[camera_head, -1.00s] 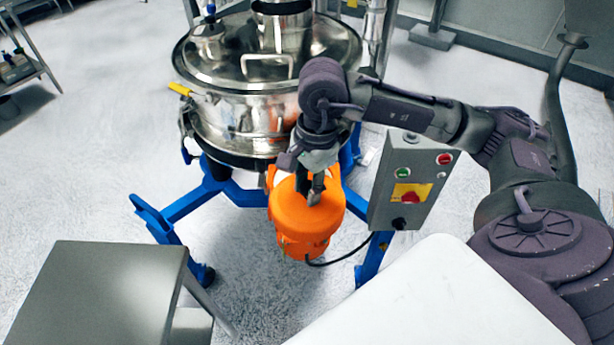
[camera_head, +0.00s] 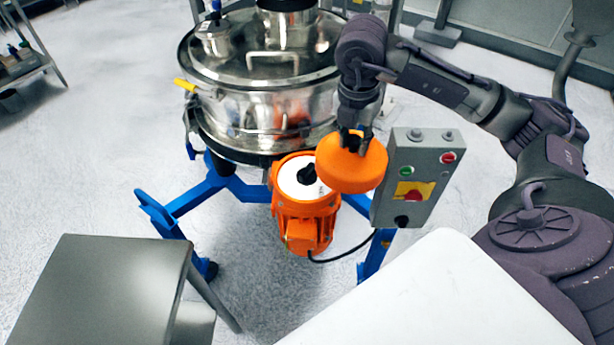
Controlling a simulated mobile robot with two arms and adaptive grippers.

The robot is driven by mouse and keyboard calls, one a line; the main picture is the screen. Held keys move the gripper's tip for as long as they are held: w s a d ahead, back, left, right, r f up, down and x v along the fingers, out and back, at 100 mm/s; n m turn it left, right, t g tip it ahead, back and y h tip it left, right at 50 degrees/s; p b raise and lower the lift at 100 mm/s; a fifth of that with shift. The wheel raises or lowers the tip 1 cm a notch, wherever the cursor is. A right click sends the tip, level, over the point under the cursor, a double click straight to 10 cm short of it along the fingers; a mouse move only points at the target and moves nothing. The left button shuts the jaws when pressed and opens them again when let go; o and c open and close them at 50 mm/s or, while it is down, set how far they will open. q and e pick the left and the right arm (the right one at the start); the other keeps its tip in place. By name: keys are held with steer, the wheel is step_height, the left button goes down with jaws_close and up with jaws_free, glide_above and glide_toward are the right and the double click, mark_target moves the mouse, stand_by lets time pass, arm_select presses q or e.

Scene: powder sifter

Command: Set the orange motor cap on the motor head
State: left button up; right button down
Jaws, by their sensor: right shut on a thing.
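The orange motor cap (camera_head: 352,170) hangs in the air, held by my right gripper (camera_head: 354,143), which is shut on its top. The cap is tilted a little and is up and to the right of the motor head (camera_head: 302,180). The motor head shows a white face with a black knob in the middle, on top of the orange motor (camera_head: 308,222). The cap overlaps the right edge of the motor in the picture; I cannot tell whether they touch. My left gripper is not in view.
The steel sifter drum (camera_head: 262,90) stands behind the motor on a blue frame (camera_head: 178,205). A grey control box (camera_head: 414,172) is close to the right of the cap. A grey table (camera_head: 100,285) is at front left, and a white surface (camera_head: 425,295) at front right.

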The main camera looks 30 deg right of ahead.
steer(key=shift+w+d+r+m, duration=0.15)
steer(key=shift+d+m, duration=0.15)
steer(key=shift+m, duration=0.6)
steer(key=w+a+f+p, duration=0.1)
steer(key=w+f, duration=0.1)
steer(key=w, duration=0.1)
steer(key=w+a+f+p, duration=0.2)
steer(key=w, duration=0.2)
steer(key=w+a+f+p, duration=0.1)
steer(key=w+f, duration=0.1)
steer(key=w, duration=0.1)
steer(key=shift+w+a+f, duration=0.2)
steer(key=shift+a+f, duration=0.1)
steer(key=shift+f, duration=0.05)
step_height(320, 180, down, 4)
steer(key=shift+r+p, duration=0.15)
steer(key=shift+p, duration=0.9)
steer(key=shift+f, duration=0.25)
steer(key=shift+f, duration=0.1)
steer(key=shift+f+b, duration=0.55)
steer(key=shift+b, duration=0.05)
steer(key=c, duration=0.8)
jaws_free()
